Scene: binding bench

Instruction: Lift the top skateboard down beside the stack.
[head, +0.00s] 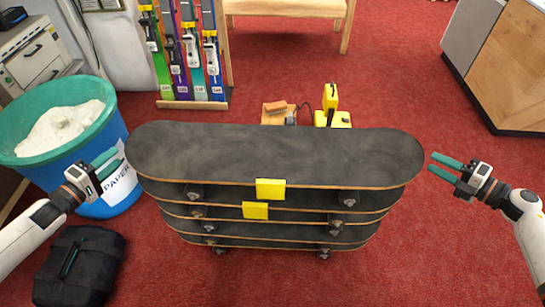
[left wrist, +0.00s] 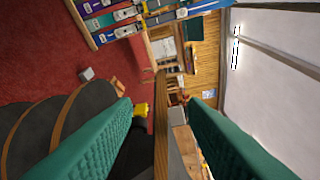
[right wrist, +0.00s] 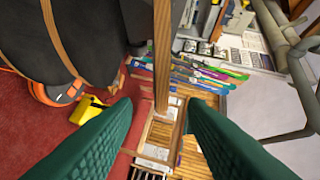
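The stack of skateboards stands in the middle of the head view. The top skateboard (head: 280,150) has a dark grey deck, a thin wooden edge and a yellow tag (head: 270,189) on its near side. Several lower boards (head: 290,230) show beneath it, one with another yellow tag. My left gripper (head: 119,158) is open and empty, just off the top board's left end. My right gripper (head: 432,163) is open and empty, just off its right end. In the left wrist view a wooden board edge (left wrist: 161,125) shows between the fingers; a similar edge (right wrist: 162,50) shows in the right wrist view.
A blue-green paper bin (head: 125,215) stands left of the stack, close to my left gripper. A black case (head: 85,270) lies in front of it. Yellow tools (head: 332,105) stand behind the stack. Red carpet is clear on the right and in front.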

